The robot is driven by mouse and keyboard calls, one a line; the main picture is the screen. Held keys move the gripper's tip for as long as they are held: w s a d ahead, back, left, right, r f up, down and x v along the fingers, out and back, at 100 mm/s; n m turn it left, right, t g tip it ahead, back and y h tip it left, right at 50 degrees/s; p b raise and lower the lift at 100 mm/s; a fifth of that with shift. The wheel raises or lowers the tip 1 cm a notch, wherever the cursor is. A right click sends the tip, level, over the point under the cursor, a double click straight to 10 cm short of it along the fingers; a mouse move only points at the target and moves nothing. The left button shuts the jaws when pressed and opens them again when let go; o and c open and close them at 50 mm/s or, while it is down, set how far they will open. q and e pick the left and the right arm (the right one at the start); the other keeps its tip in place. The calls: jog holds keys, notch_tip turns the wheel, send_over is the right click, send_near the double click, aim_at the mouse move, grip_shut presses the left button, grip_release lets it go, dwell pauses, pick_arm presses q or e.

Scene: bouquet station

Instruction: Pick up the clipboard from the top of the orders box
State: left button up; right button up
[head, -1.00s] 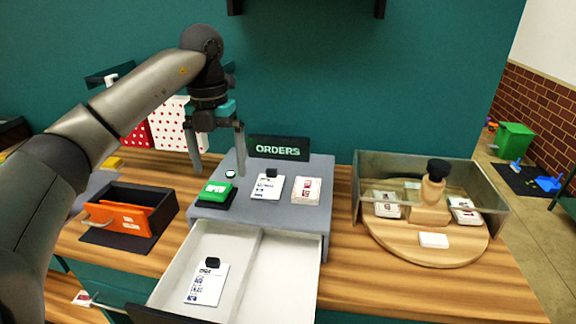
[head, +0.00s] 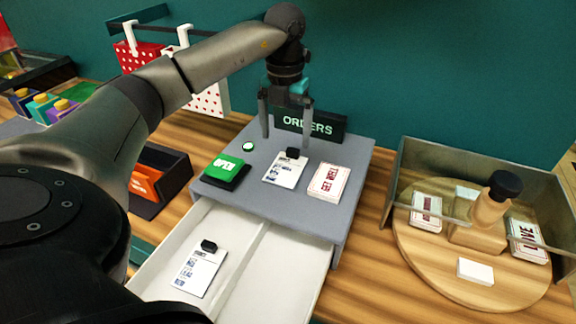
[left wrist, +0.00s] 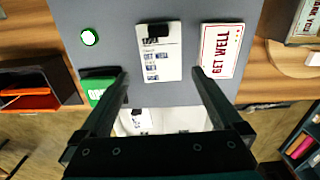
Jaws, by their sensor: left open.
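The clipboard (head: 285,169), white with a black clip, lies flat on the grey top of the orders box (head: 262,193), between a green OPEN sign and a white card stack. It also shows in the left wrist view (left wrist: 160,58), just beyond the fingertips and between their lines. My left gripper (head: 286,137) is open and empty, pointing down above the back part of the box top; in the left wrist view its two fingers (left wrist: 158,75) are spread wide. A second clipboard (head: 199,270) lies in the box's open drawer. My right gripper is not in view.
The green OPEN sign (head: 226,169) and the red-lettered GET WELL card stack (head: 328,182) flank the clipboard closely. The ORDERS sign (head: 310,124) stands behind. A clear-walled round wooden stand (head: 420,262) is at the right, an orange-fronted black box (head: 165,165) at the left.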

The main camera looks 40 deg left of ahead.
aim_at(286, 168)
pick_arm(q)
notch_tip(286, 168, down, 8)
jog(key=shift+f, duration=0.15)
jog(key=c, duration=1)
